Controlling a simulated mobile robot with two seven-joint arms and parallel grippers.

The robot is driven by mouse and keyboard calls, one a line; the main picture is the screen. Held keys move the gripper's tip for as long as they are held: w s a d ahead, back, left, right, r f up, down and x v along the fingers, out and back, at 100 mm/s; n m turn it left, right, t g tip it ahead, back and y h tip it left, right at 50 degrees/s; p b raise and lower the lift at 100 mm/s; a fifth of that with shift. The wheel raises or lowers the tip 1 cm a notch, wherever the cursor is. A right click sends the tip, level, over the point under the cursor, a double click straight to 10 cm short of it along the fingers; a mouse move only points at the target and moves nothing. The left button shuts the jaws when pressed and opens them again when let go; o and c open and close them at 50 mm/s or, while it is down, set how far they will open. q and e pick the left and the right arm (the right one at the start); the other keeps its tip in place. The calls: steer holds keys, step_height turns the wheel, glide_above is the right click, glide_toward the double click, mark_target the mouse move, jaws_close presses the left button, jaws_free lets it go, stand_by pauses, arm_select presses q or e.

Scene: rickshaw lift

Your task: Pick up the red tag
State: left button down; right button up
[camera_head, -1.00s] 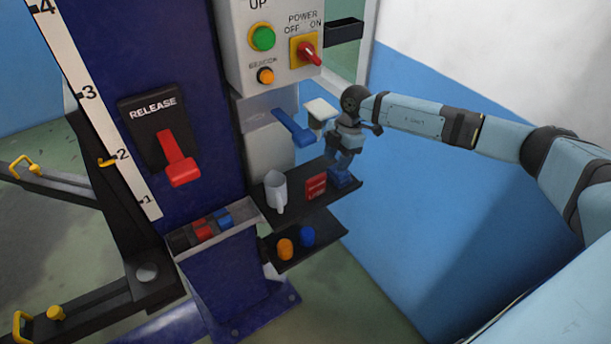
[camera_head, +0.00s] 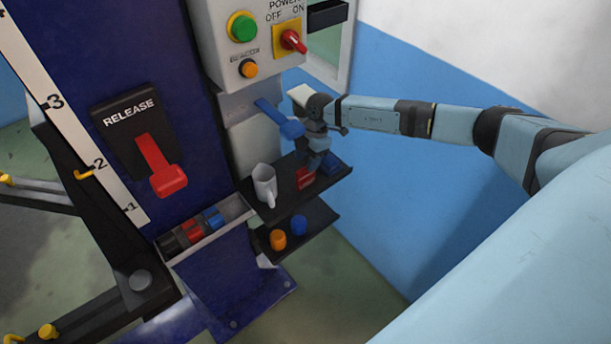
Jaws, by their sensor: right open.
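The red tag (camera_head: 304,179) lies on the upper dark shelf (camera_head: 270,211), right of a white mug (camera_head: 265,184). My right gripper (camera_head: 314,166) is above the tag at the shelf's back right, pointing down and open. It covers part of the tag's upper side, and I cannot tell whether the fingers touch it. A blue item (camera_head: 331,163) shows at the shelf's right end, just behind the gripper. My left gripper is out of view.
A blue lever (camera_head: 279,118) sticks out above the shelf, close to my right wrist. A lower shelf (camera_head: 318,219) holds an orange piece (camera_head: 278,239) and a blue piece (camera_head: 299,225). The red release handle (camera_head: 161,168) is on the column at left. The blue wall (camera_head: 385,215) stands to the right.

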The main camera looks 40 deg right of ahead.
mark_target(304, 173)
steer(key=p+x, duration=0.1)
steer(key=x, duration=0.4)
steer(key=shift+s+d+f, duration=0.1)
steer(key=shift+s+f, duration=0.05)
steer(key=shift+s, duration=0.05)
jaws_close()
